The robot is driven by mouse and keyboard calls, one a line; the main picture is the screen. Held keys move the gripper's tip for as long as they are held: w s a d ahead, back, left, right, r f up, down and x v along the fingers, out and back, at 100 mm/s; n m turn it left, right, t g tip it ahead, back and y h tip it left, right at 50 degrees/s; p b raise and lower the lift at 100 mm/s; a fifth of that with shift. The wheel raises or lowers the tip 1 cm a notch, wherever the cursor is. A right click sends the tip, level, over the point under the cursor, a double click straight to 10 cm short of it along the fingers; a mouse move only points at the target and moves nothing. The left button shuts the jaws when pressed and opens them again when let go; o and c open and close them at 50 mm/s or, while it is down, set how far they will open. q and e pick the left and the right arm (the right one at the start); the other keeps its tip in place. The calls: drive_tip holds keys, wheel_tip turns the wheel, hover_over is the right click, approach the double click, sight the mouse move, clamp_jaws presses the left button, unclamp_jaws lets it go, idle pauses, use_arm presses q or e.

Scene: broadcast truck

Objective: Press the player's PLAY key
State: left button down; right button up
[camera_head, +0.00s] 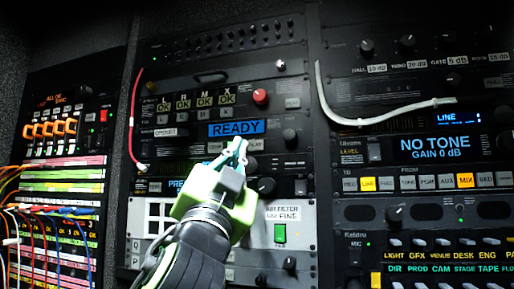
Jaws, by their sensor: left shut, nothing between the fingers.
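My left gripper (240,146) is shut and empty. Its fingertips are in front of the key row just under the display, a little left of that key. Whether the tips touch the panel I cannot tell. The gripper hides part of the key row.
A patch bay with coloured cords (50,130) is at left.

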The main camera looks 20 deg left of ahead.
sight(250, 145)
use_arm(q)
drive_tip(key=r, duration=0.1)
drive_tip(key=s+r, duration=0.1)
drive_tip(key=shift+s+r+t, duration=0.3)
drive_tip(key=shift+t, duration=0.1)
drive_tip(key=shift+w, duration=0.1)
drive_tip(key=shift+w+d+p, duration=0.2)
drive_tip(key=shift+w+p, duration=0.8)
drive_tip(key=shift+w, duration=3.4)
drive_tip(key=shift+w, duration=0.4)
